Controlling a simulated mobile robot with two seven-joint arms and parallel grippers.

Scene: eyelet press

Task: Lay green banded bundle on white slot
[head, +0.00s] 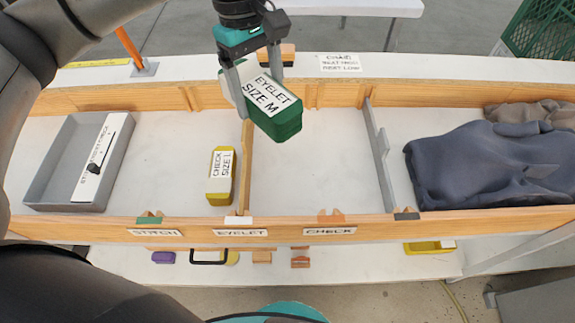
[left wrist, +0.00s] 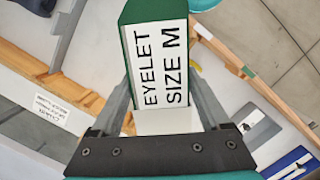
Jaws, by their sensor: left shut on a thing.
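The green banded bundle (head: 285,127) has a white label reading EYELET SIZE M. It also shows in the left wrist view (left wrist: 143,12), label facing the camera. My left gripper (head: 257,82) is shut on it and holds it tilted above the long wooden-edged tray, over the wooden divider (head: 246,170) and the empty bay to its right. A white marker (head: 238,220) sits on the tray's front rim above the EYELET label (head: 241,233), at the foot of that divider. My right gripper is not in view.
A yellow bundle (head: 219,190) labelled CHECK SIZE L lies left of the wooden divider. A grey box (head: 60,165) stands at the left end. The bay between the wooden divider and a grey divider (head: 377,150) is empty. Dark blue cloth (head: 480,165) lies at the right.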

